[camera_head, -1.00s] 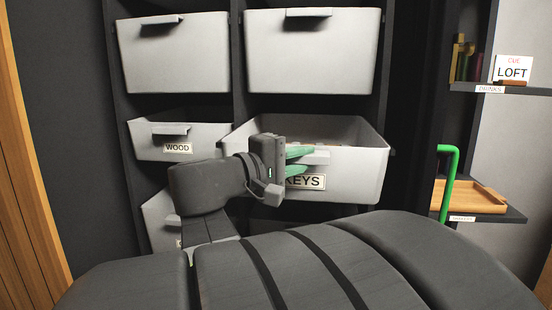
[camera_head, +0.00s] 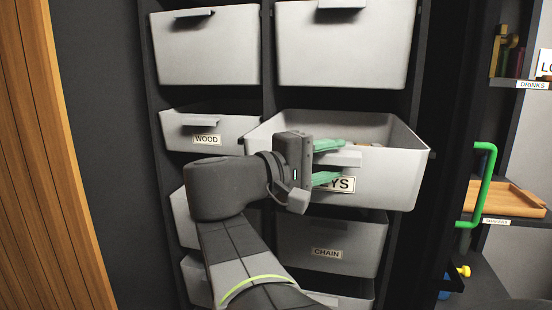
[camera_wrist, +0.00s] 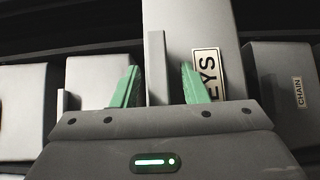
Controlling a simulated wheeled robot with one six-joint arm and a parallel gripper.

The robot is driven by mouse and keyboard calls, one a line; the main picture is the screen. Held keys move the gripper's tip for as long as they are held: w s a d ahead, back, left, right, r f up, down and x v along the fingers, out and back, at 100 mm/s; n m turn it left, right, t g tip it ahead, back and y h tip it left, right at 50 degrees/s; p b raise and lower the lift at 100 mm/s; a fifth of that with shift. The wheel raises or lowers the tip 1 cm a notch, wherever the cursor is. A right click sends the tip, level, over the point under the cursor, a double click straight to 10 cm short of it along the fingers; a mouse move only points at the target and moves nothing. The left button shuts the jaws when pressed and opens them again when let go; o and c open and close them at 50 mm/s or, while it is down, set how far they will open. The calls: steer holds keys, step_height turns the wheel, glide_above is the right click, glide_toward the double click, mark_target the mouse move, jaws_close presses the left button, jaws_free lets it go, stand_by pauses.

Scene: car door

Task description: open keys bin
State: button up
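The keys bin (camera_head: 395,175) is a white bin with a partly covered KEYS label (camera_head: 345,185). It stands out from the rack, and its open top shows some contents. Its handle is a ledge (camera_head: 345,159) on the front, seen on edge in the wrist view (camera_wrist: 157,68). My gripper (camera_head: 328,162) is at the handle with its green fingers spread, one above and one below. In the wrist view my gripper (camera_wrist: 158,88) shows a gap between the handle and each finger.
The wood bin (camera_head: 215,135) is left of the keys bin and the chain bin (camera_head: 330,245) is below. Large closed bins (camera_head: 345,50) are above. A green rail (camera_head: 485,180) and a shelf with a wooden tray (camera_head: 512,199) are at right.

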steer(key=b+v, duration=0.8)
steer(key=v, duration=0.5)
steer(key=shift+a, duration=0.3)
stand_by(0.6)
steer(key=shift+s+b, duration=0.2)
steer(key=shift+b, duration=0.25)
steer(key=shift+r+p, duration=0.25)
steer(key=shift+p, duration=0.25)
